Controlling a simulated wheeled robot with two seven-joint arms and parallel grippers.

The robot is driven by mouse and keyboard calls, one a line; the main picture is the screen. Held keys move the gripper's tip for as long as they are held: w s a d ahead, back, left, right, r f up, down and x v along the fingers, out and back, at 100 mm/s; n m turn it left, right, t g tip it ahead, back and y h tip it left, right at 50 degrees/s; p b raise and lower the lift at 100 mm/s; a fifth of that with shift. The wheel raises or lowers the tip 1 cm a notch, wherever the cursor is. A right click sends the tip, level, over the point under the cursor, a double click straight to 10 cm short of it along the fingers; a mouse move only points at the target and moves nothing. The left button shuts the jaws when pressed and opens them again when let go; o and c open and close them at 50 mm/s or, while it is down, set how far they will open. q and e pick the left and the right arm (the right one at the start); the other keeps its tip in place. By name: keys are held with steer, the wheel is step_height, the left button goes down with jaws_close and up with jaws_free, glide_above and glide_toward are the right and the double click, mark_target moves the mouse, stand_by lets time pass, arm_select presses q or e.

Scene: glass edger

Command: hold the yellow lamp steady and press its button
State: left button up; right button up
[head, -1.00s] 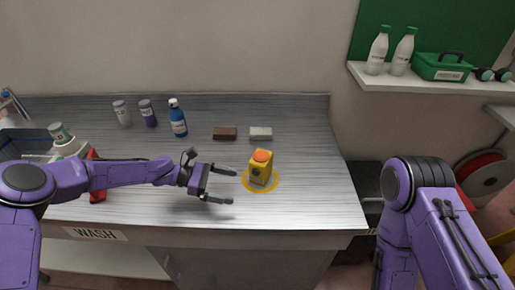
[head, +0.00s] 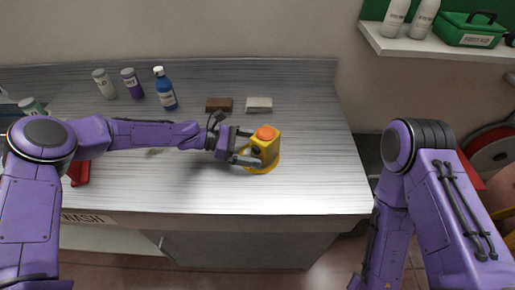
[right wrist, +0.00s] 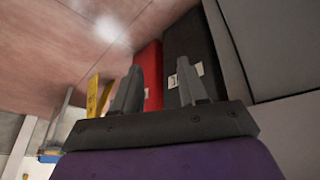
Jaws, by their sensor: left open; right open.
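The yellow lamp (head: 269,150) stands upright on the metal worktop, on a round yellow patch (head: 262,169). Its orange-red button (head: 265,132) is on top and uncovered. My left gripper (head: 252,147) is open at the lamp's left side, with its fingers reaching along the near and far sides of the body. I cannot tell whether the fingers touch it. My right gripper (right wrist: 154,92) is open and empty in the right wrist view, away from the lamp. It is out of sight in the head view.
A brown block (head: 219,104) and a pale block (head: 259,104) lie behind the lamp. A blue bottle (head: 165,88) and two small jars stand at the back left. A shelf (head: 430,45) with white bottles and a green box is at upper right. The worktop right of the lamp is clear.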

arm_select(q)
steer(key=shift+w+d+f, duration=0.55)
steer(key=shift+w+f, duration=0.05)
steer(key=shift+s+r, duration=0.45)
steer(key=shift+s, duration=0.1)
steer(key=shift+w+f, duration=0.1)
steer(key=c, duration=0.4)
steer(key=shift+w+f, duration=0.1)
steer(key=shift+c, duration=0.4)
arm_select(e)
steer(key=shift+w+f, duration=0.15)
steer(key=shift+f, duration=0.2)
jaws_close()
steer(key=shift+a, duration=0.1)
